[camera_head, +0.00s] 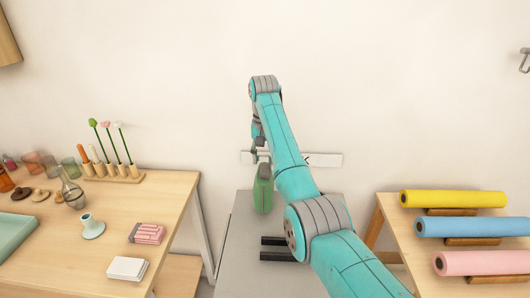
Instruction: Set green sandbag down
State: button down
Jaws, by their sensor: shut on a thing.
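The green sandbag (263,195) hangs upright below my gripper (263,162), over the grey surface (240,235) in the middle of the view. My gripper is shut on the top of the sandbag. I cannot tell whether the sandbag's lower end touches the grey surface or is just above it. My own arm comes in from the lower right and hides part of the grey surface and the wall behind.
Black bars (275,249) lie on the grey surface nearer to me. A wooden table (165,190) with small props stands left. A rack with yellow (453,198), blue (470,227) and pink rolls (485,262) stands right. A white strip (325,160) is on the wall.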

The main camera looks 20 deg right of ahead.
aim_at(264, 169)
jog(key=shift+f, duration=1.85)
jog(key=c, duration=0.6)
grip_release()
jog(key=shift+f, duration=0.25)
jog(key=shift+r, duration=0.15)
notch_tip(264, 169, up, 12)
jog(key=shift+f, duration=0.1)
